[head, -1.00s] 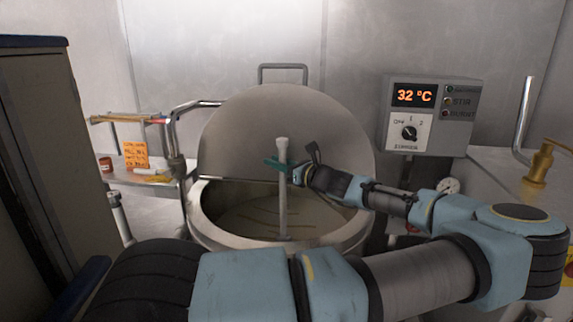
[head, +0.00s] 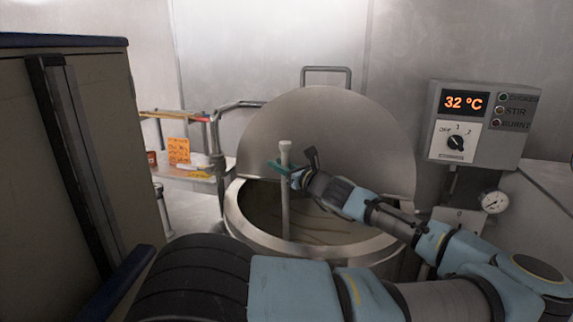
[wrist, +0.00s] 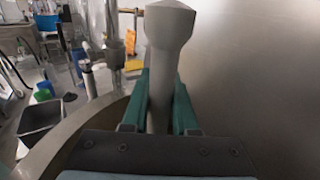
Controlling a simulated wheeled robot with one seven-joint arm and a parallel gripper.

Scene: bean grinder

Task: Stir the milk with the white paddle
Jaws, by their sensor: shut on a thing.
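The white paddle (head: 285,212) stands nearly upright in the steel kettle (head: 234,216), its lower end down inside the bowl. My gripper (head: 283,168) has its green fingers shut on the paddle's shaft near the top, above the kettle's rim. In the wrist view the paddle's flared top (wrist: 168,24) rises between the green fingers (wrist: 160,112). The milk (head: 320,228) shows as a dim, pale-brownish surface in the kettle with a few darker curved lines. The paddle's lower tip is hidden by the front rim.
The kettle's round lid (head: 325,135) stands open behind the bowl. A control box (head: 482,122) reading 32 °C is at the right, above a gauge (head: 494,202). A side shelf (head: 185,176) with an orange note (head: 179,151) is at the left. A tall cabinet (head: 100,150) fills the left edge.

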